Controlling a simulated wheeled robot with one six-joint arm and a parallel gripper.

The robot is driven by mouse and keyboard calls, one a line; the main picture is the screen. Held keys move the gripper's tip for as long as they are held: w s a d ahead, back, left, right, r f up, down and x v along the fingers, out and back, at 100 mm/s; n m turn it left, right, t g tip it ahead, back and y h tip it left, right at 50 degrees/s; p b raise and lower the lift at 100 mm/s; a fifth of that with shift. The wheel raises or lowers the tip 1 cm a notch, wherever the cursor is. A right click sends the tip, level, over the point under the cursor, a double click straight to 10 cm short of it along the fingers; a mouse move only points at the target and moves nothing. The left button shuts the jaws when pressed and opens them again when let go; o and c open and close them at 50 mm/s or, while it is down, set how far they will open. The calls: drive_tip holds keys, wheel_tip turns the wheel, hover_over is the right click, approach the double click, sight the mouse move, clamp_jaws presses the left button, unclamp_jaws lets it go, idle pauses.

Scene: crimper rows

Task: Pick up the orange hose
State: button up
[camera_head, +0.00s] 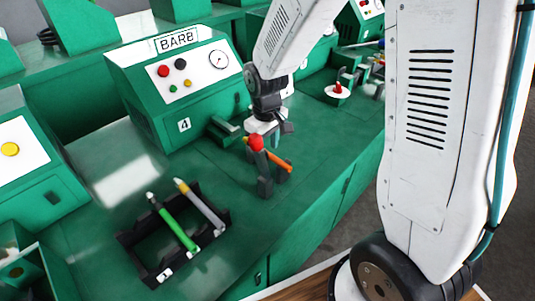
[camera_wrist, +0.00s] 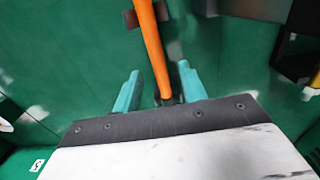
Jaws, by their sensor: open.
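The orange hose (camera_head: 279,162) sticks out at a slant near a dark stand on the green bench, just below my gripper (camera_head: 268,133). In the wrist view the orange hose (camera_wrist: 151,45) runs from the top edge down between the two teal fingers of my gripper (camera_wrist: 158,78). The fingers are open, with a gap on each side of the hose. The hose's lower end is near the gripper's dark base. In the head view the gripper and a red knob hide part of the hose.
A red knob (camera_head: 256,142) tops the dark stand (camera_head: 265,186). A black rack (camera_head: 127,240) at the left holds a green hose (camera_head: 178,228) and a grey hose (camera_head: 205,208). The green machine marked BARB (camera_head: 150,82) stands behind. Bare bench lies between rack and stand.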

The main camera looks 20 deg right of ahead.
drive_tip(key=shift+f, duration=0.85)
clamp_jaws()
drive_tip(key=shift+r, duration=0.1)
